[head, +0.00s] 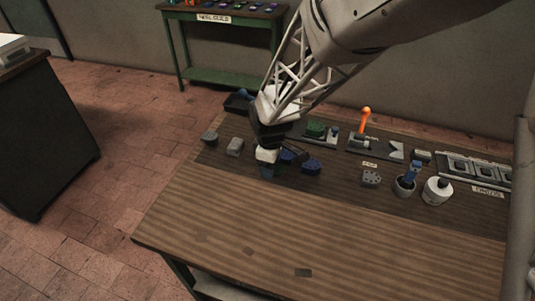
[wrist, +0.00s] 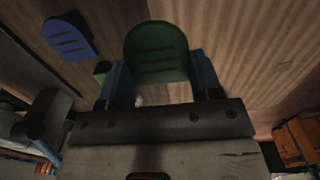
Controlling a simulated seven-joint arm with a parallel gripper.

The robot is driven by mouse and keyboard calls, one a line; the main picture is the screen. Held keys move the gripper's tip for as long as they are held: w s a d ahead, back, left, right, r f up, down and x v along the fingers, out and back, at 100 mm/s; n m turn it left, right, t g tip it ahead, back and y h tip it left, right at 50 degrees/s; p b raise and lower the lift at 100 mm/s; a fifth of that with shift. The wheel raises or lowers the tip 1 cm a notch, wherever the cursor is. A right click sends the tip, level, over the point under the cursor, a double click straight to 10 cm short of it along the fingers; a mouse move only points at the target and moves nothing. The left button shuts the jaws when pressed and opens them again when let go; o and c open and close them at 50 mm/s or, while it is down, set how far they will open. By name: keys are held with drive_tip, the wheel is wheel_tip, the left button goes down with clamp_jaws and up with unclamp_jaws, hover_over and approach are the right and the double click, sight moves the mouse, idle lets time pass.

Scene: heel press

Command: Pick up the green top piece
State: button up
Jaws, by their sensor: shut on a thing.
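The green top piece (wrist: 157,52) is a rounded, heel-shaped piece with dark grooves across its face. In the wrist view it sits between the two blue-grey fingers of my gripper (wrist: 160,80), which is shut on it. In the head view my gripper (head: 267,170) is low over the left part of the table, and the held piece is too dark and small there to make out clearly. I cannot tell whether it touches the table. A blue grooved piece (wrist: 69,37) lies to the left in the wrist view, apart from the gripper.
Dark blue pieces (head: 311,166) lie just right of my gripper. Grey blocks (head: 235,146) stand to its left. Behind are a plate with a green block (head: 316,127) and a fixture with an orange lever (head: 366,121). The front table (head: 330,235) is mostly clear.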

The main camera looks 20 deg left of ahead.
drive_tip(key=shift+s+d+r, duration=0.1)
drive_tip(key=shift+s+d, duration=0.4)
drive_tip(key=shift+s, duration=0.2)
drive_tip(key=shift+w, duration=0.15)
drive_tip(key=w+d+r, duration=0.2)
drive_tip(key=w+r, duration=0.1)
drive_tip(key=w, duration=1.3)
wheel_tip(320, 180, up, 3)
hover_over(313, 125)
drive_tip(key=shift+s+d+r+m, duration=0.1)
drive_tip(key=shift+r+m, duration=0.05)
drive_tip(key=shift+m, duration=0.15)
drive_tip(key=shift+f, duration=0.25)
drive_tip(key=shift+f, duration=4.15)
drive_tip(key=shift+f, duration=0.45)
